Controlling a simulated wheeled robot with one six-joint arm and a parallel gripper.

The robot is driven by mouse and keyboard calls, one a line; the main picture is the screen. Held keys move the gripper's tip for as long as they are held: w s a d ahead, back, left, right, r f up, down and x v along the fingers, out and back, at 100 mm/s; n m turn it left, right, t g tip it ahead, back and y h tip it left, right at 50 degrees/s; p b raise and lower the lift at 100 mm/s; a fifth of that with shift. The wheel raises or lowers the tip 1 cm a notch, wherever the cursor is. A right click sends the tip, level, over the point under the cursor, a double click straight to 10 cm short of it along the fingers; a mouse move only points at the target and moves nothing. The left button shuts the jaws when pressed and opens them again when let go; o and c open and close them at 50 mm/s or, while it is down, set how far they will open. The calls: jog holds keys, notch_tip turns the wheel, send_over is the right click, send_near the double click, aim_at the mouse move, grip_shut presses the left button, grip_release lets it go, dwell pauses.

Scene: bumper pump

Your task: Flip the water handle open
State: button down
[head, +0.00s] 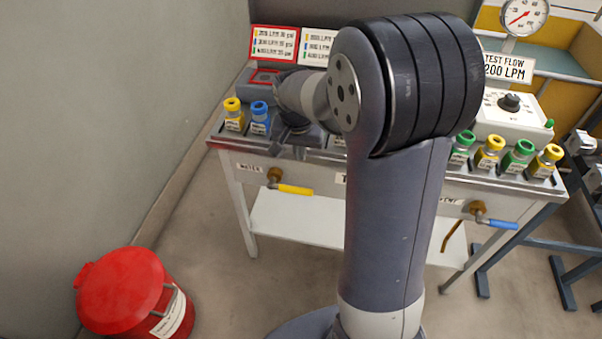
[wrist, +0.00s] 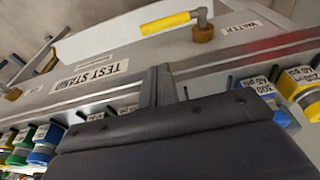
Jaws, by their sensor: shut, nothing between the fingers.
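The water handle (head: 295,189) is a yellow lever on a brass valve (head: 275,175) below the front edge of the test stand, by a WATER label (head: 249,166). In the head view it points to the right, lying nearly level along the front panel. In the upside-down wrist view the yellow lever (wrist: 165,23) and brass valve (wrist: 203,33) show at the top, beyond the fingers. My gripper (wrist: 158,88) is shut and empty, above the stand's front edge and apart from the handle. In the head view my arm partly hides the gripper (head: 298,150).
A blue-handled valve (head: 497,224) sits at the stand's right. Yellow, blue and green capped fittings (head: 489,152) stand along the stand's top, several near my gripper. A red bin (head: 125,290) stands on the floor at lower left. The floor before the yellow handle is clear.

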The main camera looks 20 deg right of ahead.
aim_at(301, 190)
jog(key=x, duration=0.8)
jog(key=s+b+x, duration=0.1)
jog(key=x, duration=0.3)
jog(key=shift+a+f, duration=0.3)
jog(key=shift+f, duration=0.5)
jog(key=shift+f, duration=0.15)
